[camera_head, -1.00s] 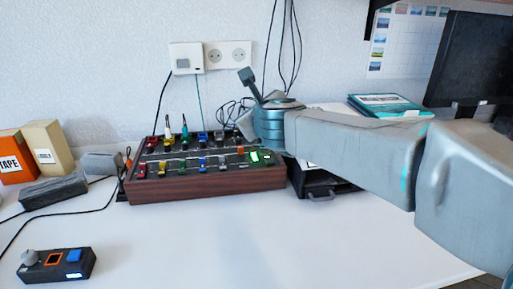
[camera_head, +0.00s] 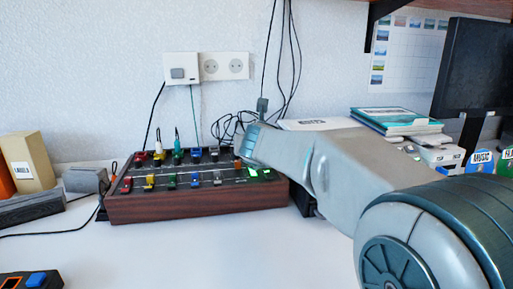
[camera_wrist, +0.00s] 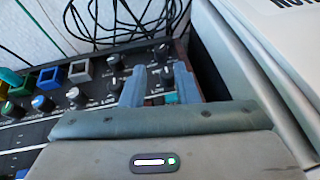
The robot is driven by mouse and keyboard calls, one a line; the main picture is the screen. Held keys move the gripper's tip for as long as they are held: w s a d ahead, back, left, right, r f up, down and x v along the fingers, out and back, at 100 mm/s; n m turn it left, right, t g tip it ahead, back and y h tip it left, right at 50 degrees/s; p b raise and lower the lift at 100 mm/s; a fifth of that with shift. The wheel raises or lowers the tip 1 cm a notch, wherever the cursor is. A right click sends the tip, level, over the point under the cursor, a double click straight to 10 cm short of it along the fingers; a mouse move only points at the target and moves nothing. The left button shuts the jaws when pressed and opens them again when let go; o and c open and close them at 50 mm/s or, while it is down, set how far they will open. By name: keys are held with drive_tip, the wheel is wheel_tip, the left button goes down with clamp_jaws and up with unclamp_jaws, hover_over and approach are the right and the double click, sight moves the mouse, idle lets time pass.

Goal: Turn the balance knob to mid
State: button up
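A mixer with wooden sides (camera_head: 190,205) stands on the table against the wall, with rows of coloured controls on its dark top. In the wrist view its panel (camera_wrist: 20,135) carries several small round knobs; I cannot tell which one is the balance knob. My gripper (camera_wrist: 161,88) is over the panel's right end, with its two grey-blue fingers apart. Panel and a dark knob (camera_wrist: 166,76) show between or just beyond the fingers; I cannot tell whether they touch it.
Dark cables (camera_wrist: 115,20) lie behind the mixer. Right of it are a white box or book (camera_wrist: 285,20) and teal books (camera_head: 390,118). A labelled carton (camera_head: 27,162) and a grey block (camera_head: 86,179) stand at left.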

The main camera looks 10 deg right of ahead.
drive_tip(key=shift+p+x, duration=0.7)
drive_tip(key=shift+x, duration=3)
drive_tip(key=shift+r, duration=0.1)
clamp_jaws()
drive_tip(key=shift+d, duration=0.1)
